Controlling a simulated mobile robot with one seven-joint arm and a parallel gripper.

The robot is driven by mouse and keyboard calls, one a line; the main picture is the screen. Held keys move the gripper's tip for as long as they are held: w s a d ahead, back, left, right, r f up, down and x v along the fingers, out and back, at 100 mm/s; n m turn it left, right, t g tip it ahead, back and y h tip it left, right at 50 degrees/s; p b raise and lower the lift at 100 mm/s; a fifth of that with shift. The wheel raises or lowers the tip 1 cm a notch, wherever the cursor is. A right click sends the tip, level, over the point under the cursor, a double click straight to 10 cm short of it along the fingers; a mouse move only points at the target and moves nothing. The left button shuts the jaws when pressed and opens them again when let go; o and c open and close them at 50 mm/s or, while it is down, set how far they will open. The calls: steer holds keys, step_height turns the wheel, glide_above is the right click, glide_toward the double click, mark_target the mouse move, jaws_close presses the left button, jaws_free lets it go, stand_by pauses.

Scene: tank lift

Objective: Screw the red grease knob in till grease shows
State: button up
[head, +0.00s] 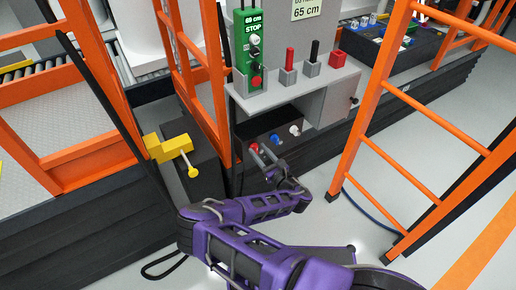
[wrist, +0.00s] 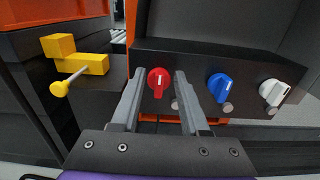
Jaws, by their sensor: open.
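The red grease knob (wrist: 159,82) is at the left of a row of knobs on the dark box (head: 272,121). It has a white pointer mark that stands close to upright in the wrist view. My gripper (wrist: 157,78) is open, with one finger on each side of the red knob. I cannot tell whether the fingers touch it. In the head view the red knob (head: 255,148) shows at the tips of my gripper (head: 261,150). I see no grease around the knob, though its lower side is partly hidden.
A blue knob (wrist: 220,88) and a white knob (wrist: 273,92) sit right of the red one. A yellow bracket with a lever (head: 168,149) stands to the left. Above is a grey shelf (head: 297,90) with levers. An orange ladder (head: 400,130) stands at the right.

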jaws_close()
stand_by(0.3)
steer(key=shift+m, duration=0.3)
